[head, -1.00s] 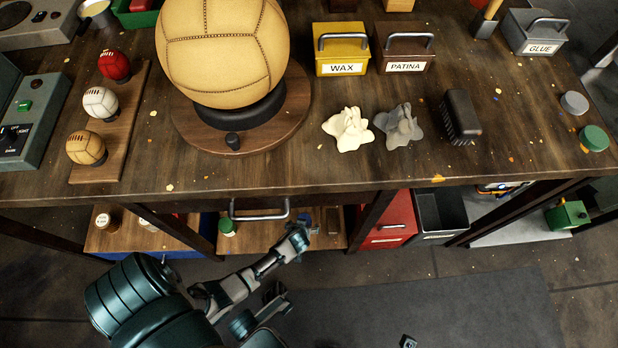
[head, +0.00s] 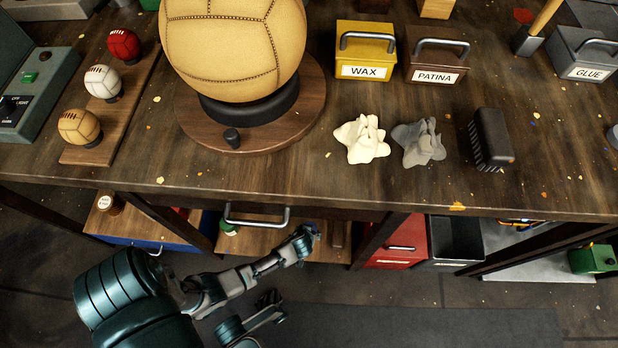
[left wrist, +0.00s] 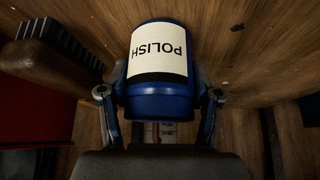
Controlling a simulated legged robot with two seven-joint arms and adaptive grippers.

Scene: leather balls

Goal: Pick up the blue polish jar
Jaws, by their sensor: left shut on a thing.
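The blue polish jar (left wrist: 158,97) fills the middle of the left wrist view, with a cream label reading POLISH upside down. My left gripper (left wrist: 160,100) is shut on it, one finger on each side. In the head view my left gripper (head: 307,240) reaches under the table's front edge to the lower shelf, and only a small bit of blue shows at its tip. I cannot tell whether the jar touches the shelf. My right gripper is not clearly in view.
A brush (left wrist: 58,52) lies left of the jar in the wrist view. A drawer handle (head: 256,222) and the table edge hang above the shelf. A green-lidded jar (head: 229,228) stands to the left; a red box (head: 402,243) stands to the right.

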